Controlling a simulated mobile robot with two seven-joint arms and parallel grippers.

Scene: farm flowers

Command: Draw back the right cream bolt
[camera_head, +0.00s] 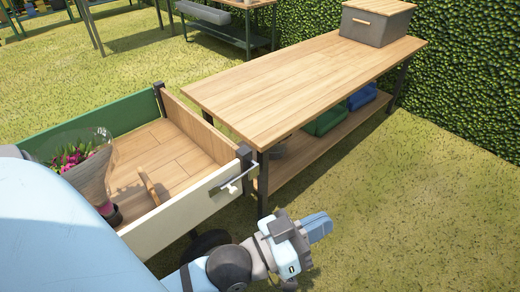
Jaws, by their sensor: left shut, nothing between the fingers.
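The cream bolt (232,188) is at the right end of the cart's cream side board (180,211). Its pale knob hangs at the outer face, and a thin grey rod runs from it toward the dark corner post (245,160). My left gripper (326,224) is shut and empty, over the grass to the right of the bolt and lower in the picture, clear of it. It points to the right, away from the bolt. My right gripper is not in view. A second bolt does not show; my pale blue arm covers the left part of the cart.
The cart's wooden bed (182,150) holds a clear vase (92,165) with pink flowers and a wooden stick (148,187). A wooden workbench (300,80) stands close behind the bolt, with a lower shelf. Open grass (420,210) lies to the right.

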